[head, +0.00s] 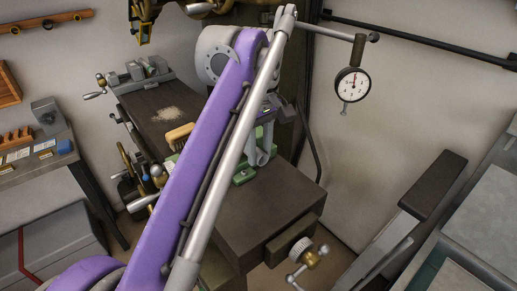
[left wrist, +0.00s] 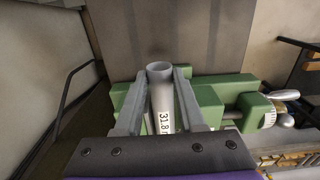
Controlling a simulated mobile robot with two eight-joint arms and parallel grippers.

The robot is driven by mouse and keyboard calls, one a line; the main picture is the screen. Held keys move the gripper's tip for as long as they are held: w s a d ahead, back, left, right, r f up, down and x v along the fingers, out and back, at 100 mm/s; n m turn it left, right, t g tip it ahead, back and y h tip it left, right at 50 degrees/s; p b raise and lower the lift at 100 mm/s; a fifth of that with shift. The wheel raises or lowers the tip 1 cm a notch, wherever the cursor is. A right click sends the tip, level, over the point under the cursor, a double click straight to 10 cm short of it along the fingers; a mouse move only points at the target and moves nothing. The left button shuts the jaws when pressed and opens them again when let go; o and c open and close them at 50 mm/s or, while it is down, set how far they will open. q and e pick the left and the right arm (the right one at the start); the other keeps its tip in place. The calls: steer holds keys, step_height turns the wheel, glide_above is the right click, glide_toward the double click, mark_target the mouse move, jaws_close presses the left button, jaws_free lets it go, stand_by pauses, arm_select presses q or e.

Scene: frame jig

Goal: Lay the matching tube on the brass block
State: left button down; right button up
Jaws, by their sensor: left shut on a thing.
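A grey metal tube (left wrist: 161,92) with a label reading "31.8" stands between the fingers of my left gripper (left wrist: 160,78) in the left wrist view. The gripper is shut on it, and the tube's open round end faces up in that view. Green jig blocks (left wrist: 220,95) lie just beyond and beside the fingers. In the head view my left gripper (head: 260,146) is behind my purple arm, low over the bench, with the tube (head: 263,157) partly hidden. I cannot make out the brass block for certain. My right gripper is not in view.
The dark machine table (head: 265,205) has bare room at its front right. A brush (head: 179,136) lies behind my arm. A dial gauge (head: 352,84) hangs at the right. A brass-and-steel crank (head: 308,258) sticks out in front. A side bench (head: 30,160) stands at left.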

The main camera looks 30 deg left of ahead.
arm_select(q)
steer(key=shift+w+d, duration=0.1)
steer(key=shift+w, duration=0.1)
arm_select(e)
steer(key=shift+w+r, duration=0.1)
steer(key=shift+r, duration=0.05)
arm_select(q)
steer(key=shift+c, duration=2.2)
jaws_free()
steer(key=shift+r+p, duration=1.05)
steer(key=shift+r, duration=0.4)
step_height(320, 180, up, 6)
steer(key=p, duration=0.3)
steer(key=shift+f, duration=0.25)
steer(key=shift+w+r+p, duration=0.1)
steer(key=shift+r+p, duration=0.3)
steer(key=shift+p, duration=0.05)
steer(key=shift+f, duration=0.15)
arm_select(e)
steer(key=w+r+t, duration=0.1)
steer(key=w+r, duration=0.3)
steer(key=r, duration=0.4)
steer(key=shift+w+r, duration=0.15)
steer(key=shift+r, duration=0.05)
